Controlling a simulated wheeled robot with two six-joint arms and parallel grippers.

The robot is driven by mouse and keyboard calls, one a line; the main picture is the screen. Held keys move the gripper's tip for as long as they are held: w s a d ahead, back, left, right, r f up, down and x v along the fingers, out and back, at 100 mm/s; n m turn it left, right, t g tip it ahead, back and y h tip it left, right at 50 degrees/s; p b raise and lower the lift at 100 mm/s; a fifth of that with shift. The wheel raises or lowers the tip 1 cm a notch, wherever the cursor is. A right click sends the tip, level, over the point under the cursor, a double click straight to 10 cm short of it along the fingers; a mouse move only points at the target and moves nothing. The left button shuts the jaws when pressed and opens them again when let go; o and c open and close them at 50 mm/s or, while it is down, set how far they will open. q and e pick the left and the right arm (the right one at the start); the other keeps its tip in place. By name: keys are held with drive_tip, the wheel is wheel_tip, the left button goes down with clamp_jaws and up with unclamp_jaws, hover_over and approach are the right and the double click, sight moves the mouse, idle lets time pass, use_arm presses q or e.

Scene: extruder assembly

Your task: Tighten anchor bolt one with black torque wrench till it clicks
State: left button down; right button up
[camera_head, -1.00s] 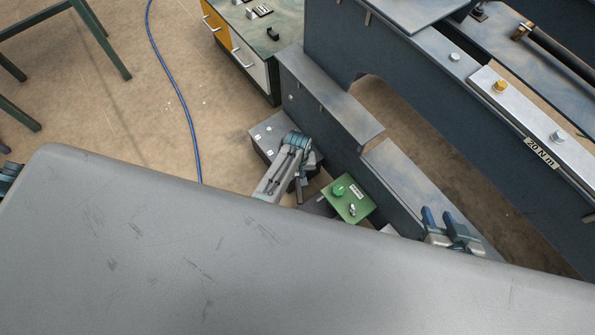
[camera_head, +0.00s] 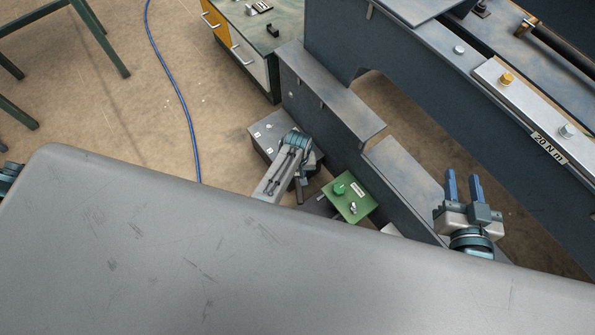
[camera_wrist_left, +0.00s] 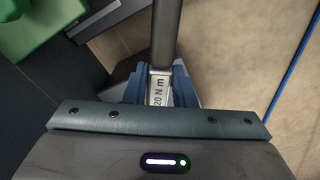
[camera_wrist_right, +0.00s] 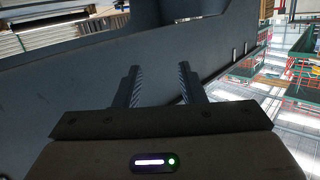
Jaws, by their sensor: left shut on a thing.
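My left gripper (camera_wrist_left: 160,80) is shut on the torque wrench (camera_wrist_left: 165,35). The left wrist view shows its dark grey shaft and a "20 N m" label between the fingers. In the head view my left arm (camera_head: 285,170) is low beside the dark steel frame, its fingertips hard to make out. My right gripper (camera_head: 463,188) is open and empty over the frame's near side; its two spread fingers also show in the right wrist view (camera_wrist_right: 158,75). A yellow bolt (camera_head: 507,79) and a silver bolt (camera_head: 566,131) sit on a silver plate, away from both grippers. Which is bolt one, I cannot tell.
The dark steel frame (camera_head: 330,95) spans the right side. A green box (camera_head: 348,196) with a knob stands beside my left arm. A cabinet (camera_head: 250,55) stands at the back. A blue hose (camera_head: 180,95) lies on open floor at left.

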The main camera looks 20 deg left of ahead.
use_arm(q)
drive_tip(key=shift+f+b, duration=0.8)
drive_tip(key=shift+b, duration=0.05)
drive_tip(key=shift+f+b, duration=0.75)
drive_tip(key=shift+b, duration=0.05)
use_arm(e)
wheel_tip(320, 180, up, 16)
drive_tip(key=n+t+y, duration=0.1)
drive_tip(key=t, duration=0.9)
drive_tip(key=shift+s+d+n+t, duration=0.3)
drive_tip(key=shift+s+n, duration=0.05)
drive_tip(key=shift+n, duration=0.05)
